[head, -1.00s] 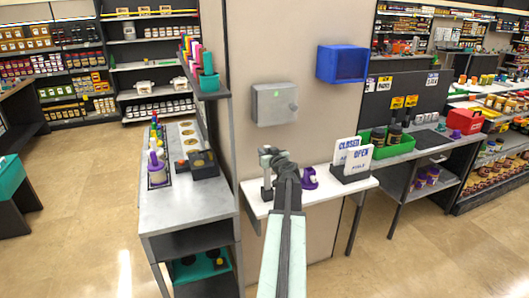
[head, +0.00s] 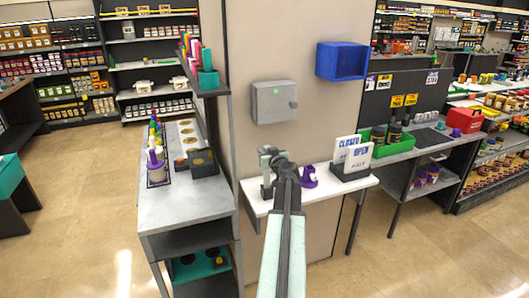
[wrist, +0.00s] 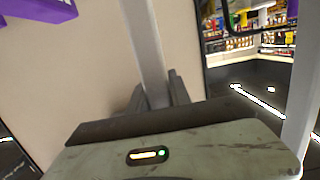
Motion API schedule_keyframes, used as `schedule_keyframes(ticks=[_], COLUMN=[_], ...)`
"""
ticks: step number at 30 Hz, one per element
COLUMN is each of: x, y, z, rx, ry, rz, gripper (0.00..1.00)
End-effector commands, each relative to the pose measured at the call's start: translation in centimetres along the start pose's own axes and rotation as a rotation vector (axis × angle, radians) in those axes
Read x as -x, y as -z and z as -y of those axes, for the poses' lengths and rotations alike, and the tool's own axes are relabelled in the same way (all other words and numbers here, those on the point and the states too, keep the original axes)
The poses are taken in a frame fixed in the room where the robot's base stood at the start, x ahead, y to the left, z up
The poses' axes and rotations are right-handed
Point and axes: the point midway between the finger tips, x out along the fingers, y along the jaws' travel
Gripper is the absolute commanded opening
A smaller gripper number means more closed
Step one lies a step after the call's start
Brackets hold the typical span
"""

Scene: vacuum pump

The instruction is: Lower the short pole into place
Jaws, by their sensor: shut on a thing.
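My gripper (head: 268,160) is over the left part of the white wall shelf (head: 325,190). In the wrist view, my gripper (wrist: 157,96) is shut on a grey pole (wrist: 146,45), which runs up between the fingers and out of the top of the picture. In the head view, a short grey upright piece (head: 266,188) shows below my gripper, close to the shelf top; I cannot tell whether it touches the shelf. My gripper and arm partly hide it. A purple fitting (head: 309,178) sits on the shelf just right of my arm; a purple part (wrist: 38,10) also shows in the wrist view.
A black holder with closed and open signs (head: 352,158) stands on the shelf's right end. A grey box (head: 273,102) and a blue bin (head: 342,61) hang on the wall above. A grey bench (head: 185,215) stands left.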

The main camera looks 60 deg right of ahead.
Motion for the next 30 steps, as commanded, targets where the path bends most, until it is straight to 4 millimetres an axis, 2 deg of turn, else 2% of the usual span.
schedule_keyframes(ticks=[6, 7, 9, 20, 30], x=[-0.1, -0.1, -0.1, 0.0, 0.3], y=[0.0, 0.0, 0.0, 0.2, 2.6], z=[0.1, 0.1, 0.1, 0.1, 0.1], rx=[0.000, 0.000, 0.000, 0.000, 0.000], ry=[0.001, 0.001, 0.001, 0.001, 0.001], rz=[0.000, 0.000, 0.000, 0.000, 0.000], gripper=[0.00, 0.32, 0.50, 0.50, 0.50])
